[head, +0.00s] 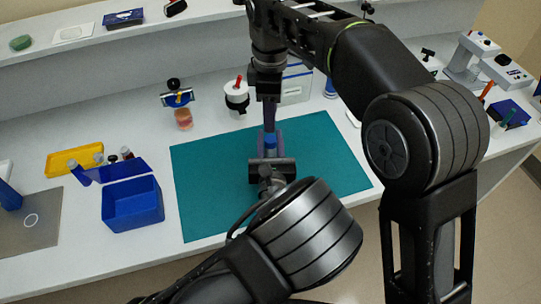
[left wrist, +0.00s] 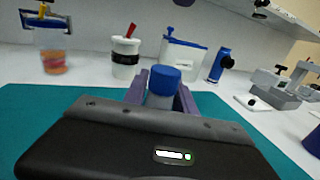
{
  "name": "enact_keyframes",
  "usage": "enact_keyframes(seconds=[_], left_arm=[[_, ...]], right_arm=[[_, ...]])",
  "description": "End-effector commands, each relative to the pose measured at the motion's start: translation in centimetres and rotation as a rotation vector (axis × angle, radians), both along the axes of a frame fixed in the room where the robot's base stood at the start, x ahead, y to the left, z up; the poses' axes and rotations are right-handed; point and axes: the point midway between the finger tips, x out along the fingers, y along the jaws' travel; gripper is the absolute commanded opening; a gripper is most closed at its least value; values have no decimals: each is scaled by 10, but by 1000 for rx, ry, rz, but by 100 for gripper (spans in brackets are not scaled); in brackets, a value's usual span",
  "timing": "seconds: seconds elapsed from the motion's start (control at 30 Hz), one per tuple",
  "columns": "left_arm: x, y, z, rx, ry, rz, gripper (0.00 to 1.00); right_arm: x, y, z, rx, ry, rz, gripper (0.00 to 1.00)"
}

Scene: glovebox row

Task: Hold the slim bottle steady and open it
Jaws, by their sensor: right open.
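The slim bottle shows its blue cap (head: 270,141) on the teal mat (head: 215,185) in the head view. In the left wrist view the cap (left wrist: 165,79) and pale neck (left wrist: 158,101) stand upright between the fingers. My left gripper (left wrist: 162,97) has one grey-purple finger on each side of the bottle, seemingly closed against it. The bottle's lower part is hidden by the gripper body. My right gripper (head: 269,127) points down, open, and appears above the cap in the head view. Its fingers are edge-on there. It does not show in the left wrist view, so no contact is seen.
A blue bin (head: 132,205) and yellow tray (head: 75,160) stand left of the mat. Behind it are a cup of orange contents (head: 183,119), a white cup with a dark band (head: 237,99) and a white box (head: 296,88). The mat's right side is clear.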

Motion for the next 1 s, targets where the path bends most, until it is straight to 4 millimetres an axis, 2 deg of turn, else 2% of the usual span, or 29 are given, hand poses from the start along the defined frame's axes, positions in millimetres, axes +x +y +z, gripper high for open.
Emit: enact_keyframes(seconds=[0.03,0.37,1.0], left_arm=[[0,0,0,0,0,0,27],[0,0,0,0,0,0,0],[0,0,0,0,0,0,0]], right_arm=[[0,0,0,0,0,0,45],[0,0,0,0,0,0,45],[0,0,0,0,0,0,45]])
